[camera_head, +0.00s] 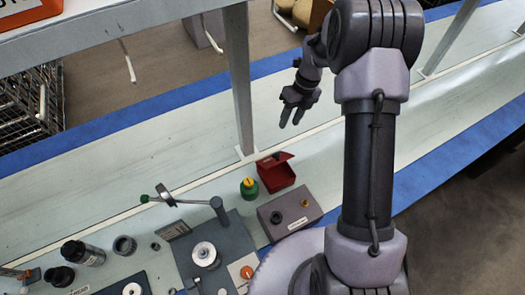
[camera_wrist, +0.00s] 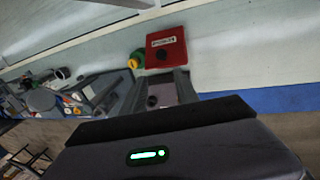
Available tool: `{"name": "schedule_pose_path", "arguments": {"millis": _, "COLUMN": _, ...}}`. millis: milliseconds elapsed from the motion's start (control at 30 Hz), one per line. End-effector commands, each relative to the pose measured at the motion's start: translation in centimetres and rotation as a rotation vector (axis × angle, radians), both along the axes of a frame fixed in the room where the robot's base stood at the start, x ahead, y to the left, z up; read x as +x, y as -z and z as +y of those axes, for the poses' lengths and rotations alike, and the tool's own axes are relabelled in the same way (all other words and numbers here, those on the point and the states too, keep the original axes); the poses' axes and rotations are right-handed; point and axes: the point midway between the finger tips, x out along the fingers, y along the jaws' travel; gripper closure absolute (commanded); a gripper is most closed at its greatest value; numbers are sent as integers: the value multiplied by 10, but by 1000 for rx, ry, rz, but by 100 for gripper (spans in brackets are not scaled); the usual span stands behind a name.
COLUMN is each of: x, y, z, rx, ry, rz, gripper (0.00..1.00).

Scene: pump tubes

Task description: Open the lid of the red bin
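The red bin (camera_head: 277,177) stands on the bench beside a green and yellow container. In the wrist view the lid (camera_wrist: 166,47) shows as a red square with a white label. My gripper (camera_head: 292,124) is raised above the bench, clear of the bin. In the wrist view its two fingers (camera_wrist: 158,84) are spread apart with nothing between them. The fingers point toward the bin, and I see no contact.
The green container with a yellow top (camera_head: 249,187) stands just left of the bin. A grey box with knobs (camera_head: 290,214) is in front of it. A grey post (camera_head: 240,80) rises behind. The bench right of the bin is clear.

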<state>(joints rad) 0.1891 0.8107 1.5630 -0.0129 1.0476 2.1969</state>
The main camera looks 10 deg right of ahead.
Motion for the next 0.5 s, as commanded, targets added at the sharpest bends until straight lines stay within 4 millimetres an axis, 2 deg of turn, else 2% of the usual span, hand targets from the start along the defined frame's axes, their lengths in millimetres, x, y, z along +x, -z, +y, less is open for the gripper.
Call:
{"name": "schedule_pose_path", "arguments": {"millis": 167, "x": -3, "y": 30, "z": 6, "rx": 0, "ry": 4, "rz": 1, "gripper": 63}}
{"name": "schedule_pose_path", "arguments": {"millis": 500, "x": -9, "y": 112, "z": 24, "rx": -1, "ry": -1, "rz": 3, "gripper": 63}}
